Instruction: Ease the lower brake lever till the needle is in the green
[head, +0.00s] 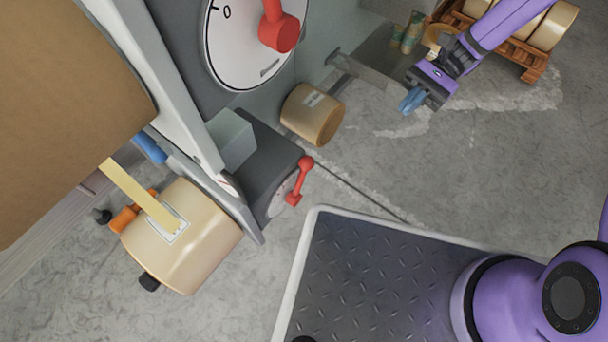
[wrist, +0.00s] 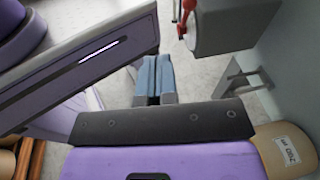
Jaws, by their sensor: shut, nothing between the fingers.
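The lower red brake lever (head: 299,181) sits on a small pale dial plate on the side of a dark grey housing (head: 265,150). In the wrist view the red lever (wrist: 187,12) shows at the top edge, partly cut off, beside the grey housing (wrist: 235,25). A small white gauge face (head: 228,185) is seen edge-on beside the frame; its needle and green zone cannot be read. My gripper (head: 411,102) is shut and empty, out to the right of the lever and clear of it. Its blue fingertips (wrist: 153,75) are together in the wrist view.
A larger dial (head: 240,45) with a red handle (head: 279,28) is above. A tape roll (head: 312,114) lies between my gripper and the machine. A big tape roll (head: 182,235) hangs at lower left. An orange-brown rack (head: 500,45) with rolls stands at upper right.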

